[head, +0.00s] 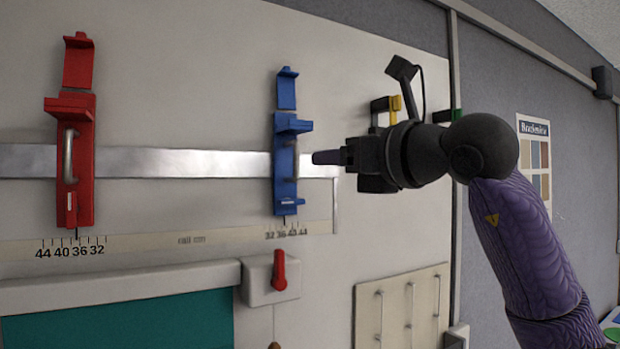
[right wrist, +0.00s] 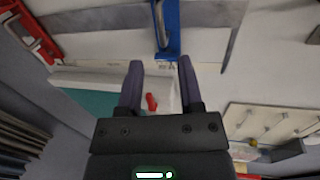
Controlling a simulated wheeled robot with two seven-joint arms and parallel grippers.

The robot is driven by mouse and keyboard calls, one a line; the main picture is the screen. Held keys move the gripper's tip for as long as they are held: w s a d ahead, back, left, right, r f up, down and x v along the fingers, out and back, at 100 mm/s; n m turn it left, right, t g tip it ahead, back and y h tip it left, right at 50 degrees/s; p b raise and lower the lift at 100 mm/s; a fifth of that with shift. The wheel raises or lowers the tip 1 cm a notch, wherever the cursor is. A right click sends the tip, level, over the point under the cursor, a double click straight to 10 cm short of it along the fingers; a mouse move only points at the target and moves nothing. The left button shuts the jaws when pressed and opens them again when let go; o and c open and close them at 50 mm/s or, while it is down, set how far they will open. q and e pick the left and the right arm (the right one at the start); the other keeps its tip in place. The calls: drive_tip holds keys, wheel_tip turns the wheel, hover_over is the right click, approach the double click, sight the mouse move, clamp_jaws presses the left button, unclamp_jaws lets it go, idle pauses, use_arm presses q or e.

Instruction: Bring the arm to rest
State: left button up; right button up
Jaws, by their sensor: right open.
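My right arm comes in from the right in the head view. Its gripper (head: 325,157) points left, close to the blue slider (head: 287,145) on the wall rail, with its fingertip beside the slider's grey handle. In the right wrist view the two purple fingers (right wrist: 161,68) are apart with nothing between them. The blue slider (right wrist: 168,30) shows beyond the fingertips there; the head view does not settle whether they touch. My left gripper is not in view.
A red slider (head: 70,140) sits on the same metal rail (head: 180,163) at the left. Below are a red lever (head: 279,270), a teal panel (head: 130,322) and a board with handles (head: 400,308). Yellow and green parts are partly hidden behind my right wrist.

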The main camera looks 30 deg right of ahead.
drive_tip(key=shift+s, duration=0.5)
